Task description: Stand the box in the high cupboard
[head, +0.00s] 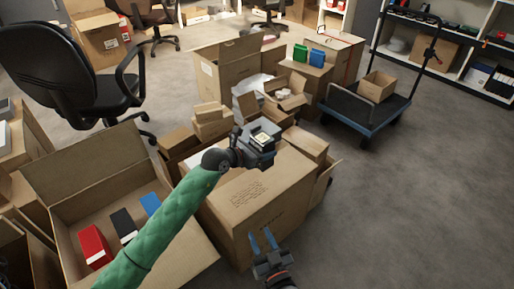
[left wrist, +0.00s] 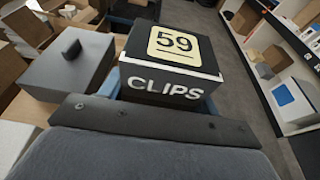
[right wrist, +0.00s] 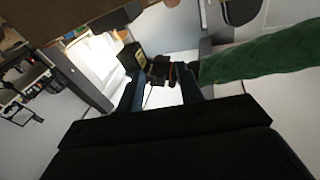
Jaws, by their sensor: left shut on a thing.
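The box is black with a pale yellow label reading 59 and the word CLIPS, clear in the left wrist view (left wrist: 172,50). My left gripper (head: 262,146) is shut on it and holds it above the large closed carton in the head view, where the box (head: 263,136) looks small. In the right wrist view a dark box with a yellowish patch (right wrist: 128,57) shows beside my left arm. My right gripper (head: 264,240) is open and empty, lower, in front of the large carton; its two fingers stand apart (right wrist: 162,92). I cannot pick out the high cupboard for certain.
The large closed carton (head: 262,195) stands below my left gripper. An open carton (head: 75,205) with red, black and blue boxes is at left. A blue cart (head: 365,112) and white shelves (head: 478,60) stand at right. Grey floor (head: 420,190) is free at right.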

